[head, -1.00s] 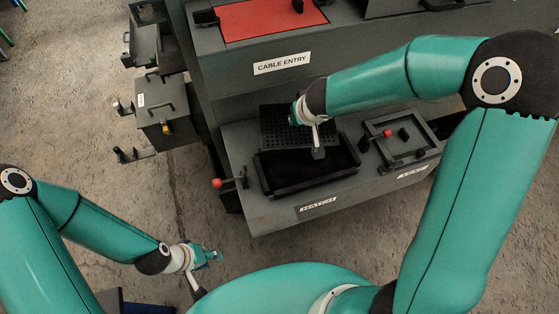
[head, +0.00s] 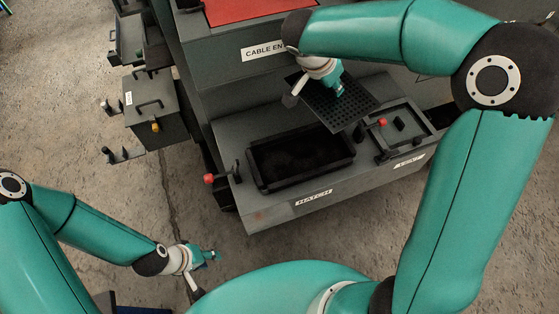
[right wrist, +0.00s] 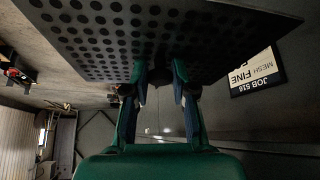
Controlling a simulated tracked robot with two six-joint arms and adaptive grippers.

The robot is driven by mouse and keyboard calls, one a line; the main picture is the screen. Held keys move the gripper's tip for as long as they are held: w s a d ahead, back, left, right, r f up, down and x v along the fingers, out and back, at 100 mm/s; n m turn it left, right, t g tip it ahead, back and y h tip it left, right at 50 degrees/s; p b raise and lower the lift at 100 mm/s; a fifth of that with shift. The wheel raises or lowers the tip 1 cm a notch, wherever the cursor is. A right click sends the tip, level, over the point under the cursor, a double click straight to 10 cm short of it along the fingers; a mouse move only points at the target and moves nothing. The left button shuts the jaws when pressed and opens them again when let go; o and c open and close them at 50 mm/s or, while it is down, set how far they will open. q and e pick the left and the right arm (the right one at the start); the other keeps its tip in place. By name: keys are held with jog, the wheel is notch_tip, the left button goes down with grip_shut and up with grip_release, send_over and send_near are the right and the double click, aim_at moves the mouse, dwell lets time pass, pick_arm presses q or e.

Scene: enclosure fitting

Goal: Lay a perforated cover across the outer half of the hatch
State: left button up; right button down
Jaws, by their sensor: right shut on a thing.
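The perforated cover (head: 350,108) is a dark plate with a grid of round holes. My right gripper (head: 338,90) is shut on it and holds it tilted above the shelf, up and to the right of the hatch. In the right wrist view the cover (right wrist: 100,30) spans the top, with the fingers (right wrist: 160,78) at its edge. The hatch (head: 258,176) is a dark open recess with a raised black rim, behind the HATCH label (head: 314,198). Its opening looks uncovered. My left gripper (head: 212,255) is low at the left, away from the hatch, with nothing visible in it; its finger gap is too small to judge.
A red-knobbed lever (head: 209,178) stands left of the hatch. A framed panel with a red knob (head: 383,122) lies to its right. The CABLE ENTRY face (head: 225,70) rises behind. A sign reading JOB 516, MESH FINE (right wrist: 256,72) shows in the right wrist view.

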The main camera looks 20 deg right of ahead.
aim_at(310, 96)
jog(key=shift+m+g, duration=0.5)
jog(key=shift+m, duration=0.4)
jog(key=a+b, duration=0.1)
jog(key=a, duration=0.1)
jog(key=a+b, duration=0.4)
jog(key=a, duration=0.1)
jog(key=shift+w+r, duration=0.1)
jog(key=shift+r, duration=0.2)
jog(key=s+a+r+b, duration=0.15)
jog(key=a+b, duration=0.25)
jog(key=a, duration=0.4)
jog(key=shift+m, duration=0.3)
jog(key=f, duration=1.9)
jog(key=shift+s+f, duration=0.35)
jog(key=shift+s, duration=0.05)
jog(key=shift+f, duration=0.1)
jog(key=shift+f+b, duration=0.6)
jog(key=shift+b, duration=0.45)
jog(key=c, duration=1)
grip_release()
